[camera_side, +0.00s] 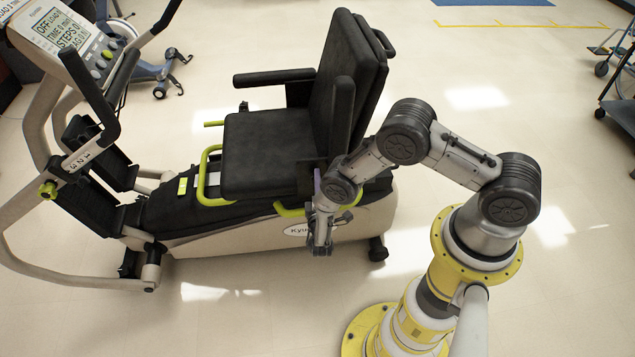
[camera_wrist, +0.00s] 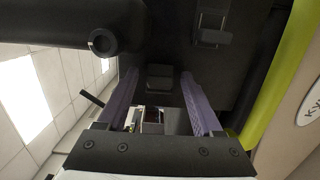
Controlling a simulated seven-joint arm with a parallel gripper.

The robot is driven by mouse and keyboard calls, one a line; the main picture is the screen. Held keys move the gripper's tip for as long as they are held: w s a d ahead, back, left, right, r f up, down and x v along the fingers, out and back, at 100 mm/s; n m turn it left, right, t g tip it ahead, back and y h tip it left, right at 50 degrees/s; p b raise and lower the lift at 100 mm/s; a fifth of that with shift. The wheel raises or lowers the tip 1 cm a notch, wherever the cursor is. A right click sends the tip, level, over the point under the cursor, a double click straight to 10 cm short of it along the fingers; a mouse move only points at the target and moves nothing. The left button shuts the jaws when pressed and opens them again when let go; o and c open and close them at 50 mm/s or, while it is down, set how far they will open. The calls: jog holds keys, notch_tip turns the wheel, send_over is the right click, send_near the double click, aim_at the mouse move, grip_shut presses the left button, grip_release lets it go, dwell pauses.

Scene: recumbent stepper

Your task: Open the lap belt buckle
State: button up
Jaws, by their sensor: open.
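The stepper's black seat (camera_side: 265,150) stands in the middle of the side view, with its backrest (camera_side: 345,75) to the right. My gripper (camera_side: 317,178) is at the near side of the seat, below the near armrest, with its purple fingers pointing up. In the wrist view my gripper (camera_wrist: 159,75) is open, with a clear gap between the fingers. A small dark block (camera_wrist: 160,78) shows between the fingertips, and another dark bracket-like piece (camera_wrist: 212,22) is above right. I cannot tell whether either is the lap belt buckle. No belt strap is clear in either view.
The near armrest (camera_side: 342,120) rises above my gripper. A yellow-green rail (camera_wrist: 275,75) runs close on the right in the wrist view, and a dark round-ended bar (camera_wrist: 102,42) is at upper left. The floor (camera_side: 240,310) in front is clear.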

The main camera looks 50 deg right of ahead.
jog(key=shift+w+d, duration=0.15)
jog(key=shift+d, duration=0.1)
grip_shut()
dwell(0.3)
jog(key=shift+s+d+n+t+y, duration=0.2)
jog(key=shift+n+t+y, duration=0.6)
jog(key=shift+y, duration=0.05)
jog(key=shift+s+d+n+t+y, duration=0.15)
jog(key=shift+n+t+y, duration=0.65)
jog(key=shift+y, duration=0.05)
